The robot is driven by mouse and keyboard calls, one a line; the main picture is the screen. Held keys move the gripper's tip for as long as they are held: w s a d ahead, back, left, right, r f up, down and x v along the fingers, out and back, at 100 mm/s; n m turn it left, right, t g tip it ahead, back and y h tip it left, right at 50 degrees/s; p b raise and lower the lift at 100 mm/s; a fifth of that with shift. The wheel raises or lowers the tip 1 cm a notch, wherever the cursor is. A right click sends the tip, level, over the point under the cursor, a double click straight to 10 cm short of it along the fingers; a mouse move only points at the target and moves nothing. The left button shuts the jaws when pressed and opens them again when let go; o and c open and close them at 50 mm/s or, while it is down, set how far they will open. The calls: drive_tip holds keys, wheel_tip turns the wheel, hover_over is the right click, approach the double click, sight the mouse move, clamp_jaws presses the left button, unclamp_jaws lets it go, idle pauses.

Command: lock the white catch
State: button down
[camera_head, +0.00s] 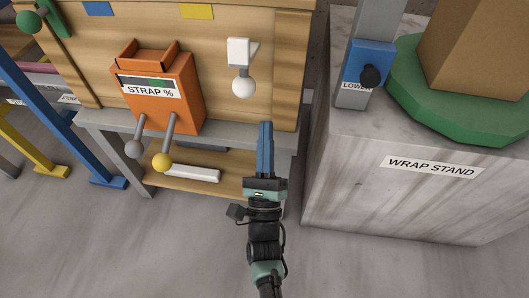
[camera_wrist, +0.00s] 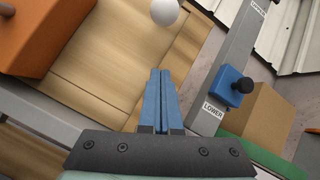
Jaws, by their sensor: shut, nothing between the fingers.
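The white catch (camera_head: 239,53) is on the wooden panel, with a white block at the top and a round white knob (camera_head: 243,86) hanging below it. In the wrist view the white knob (camera_wrist: 165,11) shows at the top edge, and the rest of the catch is out of that view. My gripper (camera_head: 265,124) has its blue fingers together and empty. It points toward the panel, below and a little right of the knob, apart from it in the picture. In the wrist view the shut fingers (camera_wrist: 161,72) point up toward the knob.
An orange box labelled STRAP % (camera_head: 157,88) with two levers stands left of the catch. To the right are a grey post with a blue slider (camera_head: 369,63) and black knob, and a stone block labelled WRAP STAND (camera_head: 432,198). A grey ledge (camera_head: 222,135) runs below the panel.

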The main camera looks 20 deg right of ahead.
wheel_tip(320, 180, up, 5)
drive_tip(key=w+a, duration=0.1)
drive_tip(key=w, duration=0.1)
drive_tip(key=shift+w+r, duration=0.2)
drive_tip(key=shift+w, duration=0.1)
drive_tip(key=shift+r+p, duration=0.15)
drive_tip(key=shift+p, duration=0.2)
drive_tip(key=shift+s+a+r+p, duration=0.1)
drive_tip(key=shift+s+r+p, duration=0.05)
drive_tip(key=shift+p, duration=0.55)
